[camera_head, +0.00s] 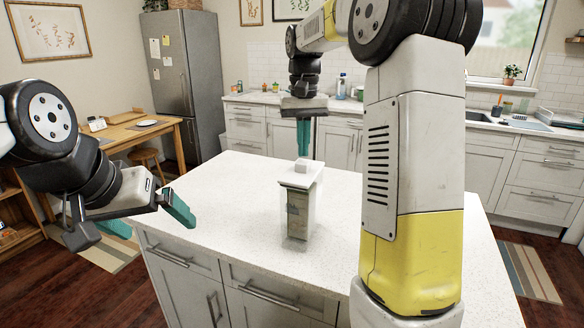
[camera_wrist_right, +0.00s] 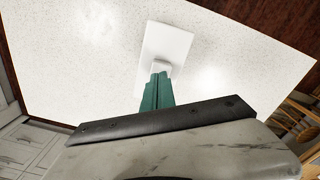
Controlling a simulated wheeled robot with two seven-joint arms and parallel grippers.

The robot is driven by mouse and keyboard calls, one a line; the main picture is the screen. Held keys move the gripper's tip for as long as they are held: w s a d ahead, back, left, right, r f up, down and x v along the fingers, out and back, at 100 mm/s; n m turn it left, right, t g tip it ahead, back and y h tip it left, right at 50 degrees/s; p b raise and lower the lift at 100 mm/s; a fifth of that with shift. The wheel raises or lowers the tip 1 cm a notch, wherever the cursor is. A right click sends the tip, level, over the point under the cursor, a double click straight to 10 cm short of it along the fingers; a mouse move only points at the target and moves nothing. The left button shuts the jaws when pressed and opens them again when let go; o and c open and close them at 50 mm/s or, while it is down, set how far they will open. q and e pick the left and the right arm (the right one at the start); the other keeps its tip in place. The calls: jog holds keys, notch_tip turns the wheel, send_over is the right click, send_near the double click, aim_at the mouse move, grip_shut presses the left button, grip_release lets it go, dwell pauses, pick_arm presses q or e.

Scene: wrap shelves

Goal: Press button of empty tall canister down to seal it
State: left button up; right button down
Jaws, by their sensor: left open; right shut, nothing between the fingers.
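The tall canister (camera_head: 297,215) stands upright on the white island top. It has a see-through body and a white lid, with a small pale raised button (camera_head: 301,165) on the lid. I cannot tell whether the brownish tone inside is contents or background seen through it. My right gripper (camera_head: 303,153) points straight down, shut and empty, with its teal fingertips right above the button. In the right wrist view the fingertips (camera_wrist_right: 158,78) overlap the edge of the button (camera_wrist_right: 161,66); I cannot tell if they touch. My left gripper (camera_head: 148,218) is open and empty, off the island's left edge.
The island top (camera_head: 225,205) is otherwise clear around the canister. A wooden table (camera_head: 130,130) and a fridge (camera_head: 185,80) stand at the back left. Counters with a sink (camera_head: 528,125) run along the back. My right arm covers part of the island's right side.

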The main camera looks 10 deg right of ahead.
aim_at(303, 162)
jog(key=shift+f, duration=0.2)
dwell(0.4)
jog(key=shift+f, duration=1.85)
jog(key=shift+r, duration=3.8)
jog(key=shift+s, duration=0.1)
jog(key=s+a+f+t+y, duration=0.1)
jog(key=s+f+t, duration=0.2)
jog(key=s, duration=0.9)
jog(key=s+a+f+n+t+y, duration=0.1)
jog(key=s+f+t, duration=0.1)
jog(key=s, duration=1)
jog(key=shift+f+t, duration=0.4)
jog(key=shift+t, duration=0.2)
jog(key=shift+a, duration=0.1)
